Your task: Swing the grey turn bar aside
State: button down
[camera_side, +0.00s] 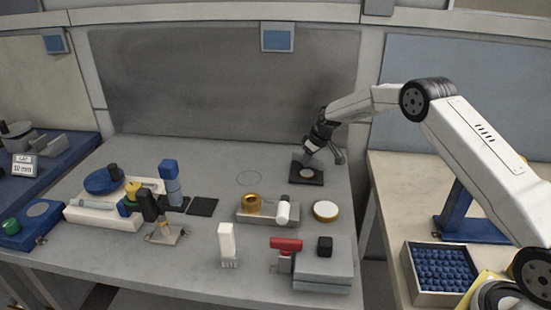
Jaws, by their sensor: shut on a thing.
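My gripper (309,157) is at the far right of the grey bench, pointing down over a small dark square plate (318,181). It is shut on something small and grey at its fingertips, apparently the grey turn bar. The fingers and the bar are too small and close in tone to separate clearly. A pale round disc (307,173) lies on the plate just below the fingertips. How the bar is pivoted is hidden by the gripper.
In front stand a grey block with a brass ring (253,203) and white cylinder (283,212), a white-topped round piece (325,210), a red-handled piece (286,244) and a grey box (323,269). Blue and black parts (169,180) crowd the left. The bench behind the plate is clear.

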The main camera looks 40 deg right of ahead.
jog(key=shift+n+g+y, duration=0.4)
jog(key=shift+n+y, duration=0.2)
jog(key=shift+n, duration=1.2)
jog(key=shift+s, duration=0.1)
jog(key=c, duration=0.5)
grip_release()
jog(key=shift+r, duration=0.1)
jog(key=shift+v, duration=3.8)
